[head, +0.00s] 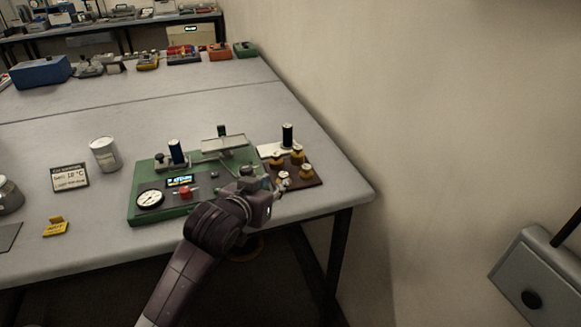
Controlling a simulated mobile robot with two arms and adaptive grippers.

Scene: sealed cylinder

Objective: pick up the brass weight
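Several brass weights stand on a dark brown board (316,181) at the right end of the table: a rear one (298,156), a left one (277,160) and a right one (306,171).
The green apparatus (143,205) carries a dial, a red button and a raised plate. A black cylinder (288,135) stands behind the weights. A can (104,154), a small sign (69,177) and a yellow tag (55,226) lie left. The wall (440,120) is close on the right.

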